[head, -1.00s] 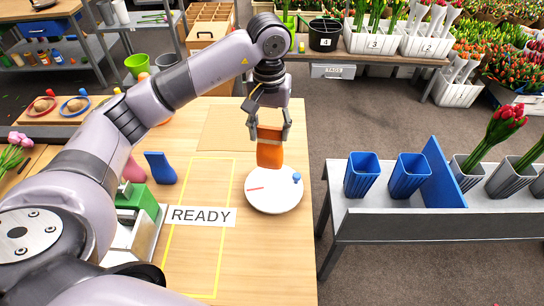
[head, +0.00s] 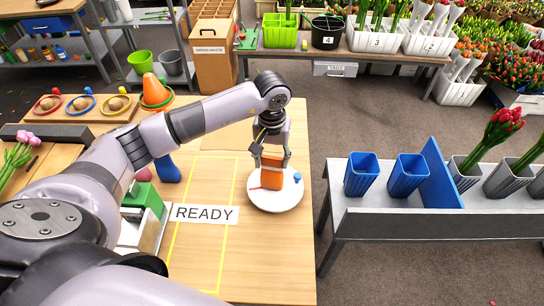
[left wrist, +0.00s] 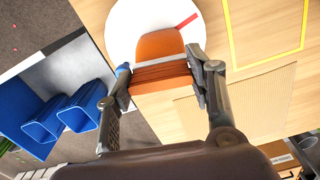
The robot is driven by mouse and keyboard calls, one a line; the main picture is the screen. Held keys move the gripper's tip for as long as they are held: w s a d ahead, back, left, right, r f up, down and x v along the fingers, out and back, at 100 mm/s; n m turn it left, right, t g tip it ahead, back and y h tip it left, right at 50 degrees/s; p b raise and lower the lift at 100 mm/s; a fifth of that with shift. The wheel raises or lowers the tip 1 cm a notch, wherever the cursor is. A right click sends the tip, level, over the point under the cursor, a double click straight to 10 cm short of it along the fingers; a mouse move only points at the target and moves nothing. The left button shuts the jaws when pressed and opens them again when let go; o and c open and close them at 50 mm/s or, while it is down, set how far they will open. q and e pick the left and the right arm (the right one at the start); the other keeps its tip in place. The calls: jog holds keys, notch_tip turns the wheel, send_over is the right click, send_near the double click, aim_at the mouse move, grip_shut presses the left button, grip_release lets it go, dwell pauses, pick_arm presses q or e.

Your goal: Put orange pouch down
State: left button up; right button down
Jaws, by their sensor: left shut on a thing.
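The orange pouch (head: 271,177) is upright between the fingers of my left gripper (head: 272,160), which is shut on it. The pouch is at the white round plate (head: 277,204); I cannot tell whether its bottom touches the plate. In the left wrist view the pouch (left wrist: 160,45) is between the two fingertips (left wrist: 163,78), with the white plate (left wrist: 118,28) beyond it. A red stick (left wrist: 186,21) and a small blue thing (head: 297,177) are on the plate. My right gripper is not in view.
The wooden table (head: 270,265) has a yellow-outlined area with a READY sign (head: 204,214) left of the plate. A blue boot-shaped thing (head: 167,168) stands farther left. A grey bench (head: 400,220) with blue pots (head: 361,175) stands to the right, across a gap.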

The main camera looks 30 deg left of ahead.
pick_arm(q)
jog(key=shift+f, duration=0.15)
jog(key=o, duration=1.2)
jog(key=shift+r, duration=0.2)
notch_tip(320, 180, up, 12)
jog(key=b, duration=0.4)
